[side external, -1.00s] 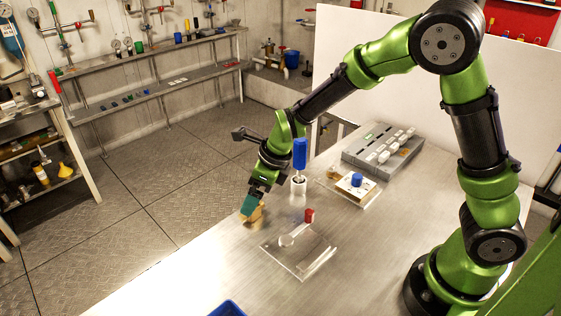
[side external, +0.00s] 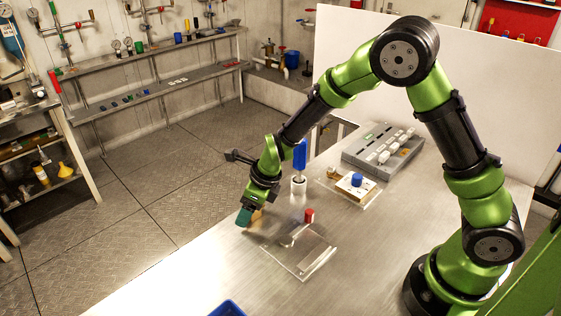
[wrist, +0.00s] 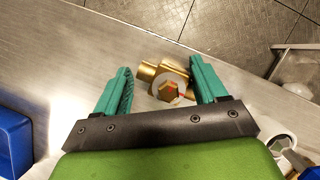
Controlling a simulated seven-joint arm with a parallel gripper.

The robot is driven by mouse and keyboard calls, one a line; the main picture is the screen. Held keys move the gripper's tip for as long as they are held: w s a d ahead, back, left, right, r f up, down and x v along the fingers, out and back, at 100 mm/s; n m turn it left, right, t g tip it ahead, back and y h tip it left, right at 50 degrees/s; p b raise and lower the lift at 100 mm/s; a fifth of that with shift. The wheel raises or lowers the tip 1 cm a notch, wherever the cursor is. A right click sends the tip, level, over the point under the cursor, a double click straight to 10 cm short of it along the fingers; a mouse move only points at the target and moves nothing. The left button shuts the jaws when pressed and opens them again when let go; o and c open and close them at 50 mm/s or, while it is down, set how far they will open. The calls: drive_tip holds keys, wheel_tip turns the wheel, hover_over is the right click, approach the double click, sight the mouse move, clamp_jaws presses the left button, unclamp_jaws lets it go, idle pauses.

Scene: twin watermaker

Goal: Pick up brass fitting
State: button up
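The brass fitting (wrist: 165,80) lies on the metal table near its edge, with a hexagonal brass face turned toward the wrist camera. In the wrist view it is between the two teal fingers of my gripper (wrist: 160,68), closer to the right finger, with a clear gap on the left. My gripper is open. In the side external view my gripper (side external: 244,217) is low over the table's far-left edge, and the fitting (side external: 257,217) shows only partly beside the fingers. Whether the right finger touches it I cannot tell.
A clear plate with a red-capped part (side external: 309,215) lies close to the right. A white cylinder (side external: 298,185) with a blue-handled tool (side external: 300,152) stands behind. A blue bin (wrist: 12,140) is at the wrist view's left.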

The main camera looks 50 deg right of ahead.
drive_tip(key=c, duration=0.8)
drive_tip(key=shift+o, duration=0.2)
drive_tip(key=shift+r, duration=0.1)
